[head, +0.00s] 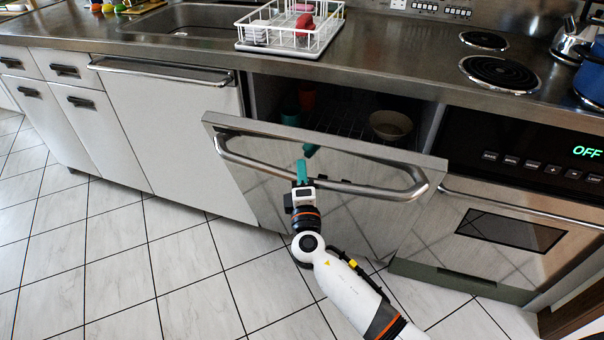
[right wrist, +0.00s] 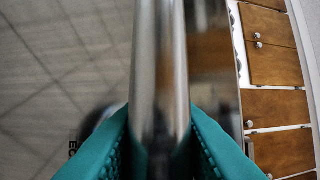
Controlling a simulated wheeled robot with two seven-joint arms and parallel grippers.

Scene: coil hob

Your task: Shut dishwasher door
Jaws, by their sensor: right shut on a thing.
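The dishwasher door (head: 285,217) is a mirror-like steel panel under the counter in the head view. It is partly open, its top edge tilted out from the cabinet front. A curved steel bar handle (head: 370,190) runs across its upper part. My right gripper (head: 302,172) has teal fingers at the middle of this handle. In the right wrist view the handle (right wrist: 160,70) runs upright between the teal fingers (right wrist: 160,150), which are closed around it. Behind the door, the dark dishwasher interior holds a bowl (head: 390,125) and a cup (head: 290,116). My left gripper is not in view.
A white dish rack (head: 290,32) stands on the steel counter (head: 400,60) above the door. An oven (head: 510,225) with a handle stands to the right. White cabinets (head: 160,125) stand to the left. The tiled floor (head: 110,255) in front is clear.

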